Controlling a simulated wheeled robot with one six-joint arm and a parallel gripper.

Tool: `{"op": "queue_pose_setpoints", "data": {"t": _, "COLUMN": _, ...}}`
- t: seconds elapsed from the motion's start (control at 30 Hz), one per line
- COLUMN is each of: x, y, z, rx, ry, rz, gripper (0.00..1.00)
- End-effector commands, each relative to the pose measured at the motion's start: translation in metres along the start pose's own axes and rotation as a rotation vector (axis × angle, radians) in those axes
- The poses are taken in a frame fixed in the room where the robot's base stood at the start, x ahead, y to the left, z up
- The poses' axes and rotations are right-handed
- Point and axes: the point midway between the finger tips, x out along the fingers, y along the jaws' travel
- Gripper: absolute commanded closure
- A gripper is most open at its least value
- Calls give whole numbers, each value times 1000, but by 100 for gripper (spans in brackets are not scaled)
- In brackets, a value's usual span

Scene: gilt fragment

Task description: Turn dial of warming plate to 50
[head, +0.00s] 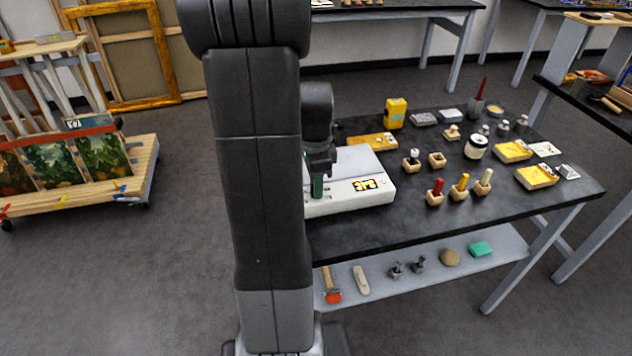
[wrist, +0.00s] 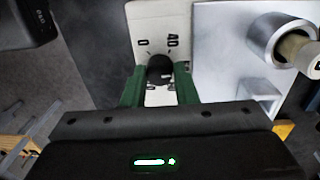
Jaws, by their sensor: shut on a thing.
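The warming plate (head: 347,160) is a white box at the left end of the black table in the head view. In the head view my gripper (head: 317,186) is at the plate's front left, and the dial is hidden there.
Right of the plate stand several small tools in wooden blocks (head: 461,187), a jar (head: 476,147), a yellow can (head: 395,112) and yellow trays (head: 536,177). A lower shelf (head: 440,262) holds a brush and small items. In the wrist view a metal cylinder (wrist: 272,38) is at right.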

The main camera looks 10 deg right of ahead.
Motion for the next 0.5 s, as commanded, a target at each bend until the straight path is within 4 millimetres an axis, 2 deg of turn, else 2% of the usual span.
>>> {"op": "queue_pose_setpoints", "data": {"t": 0.5, "x": -1, "y": -1, "z": -1, "rx": 99, "ry": -5, "rz": -2, "gripper": 97}}
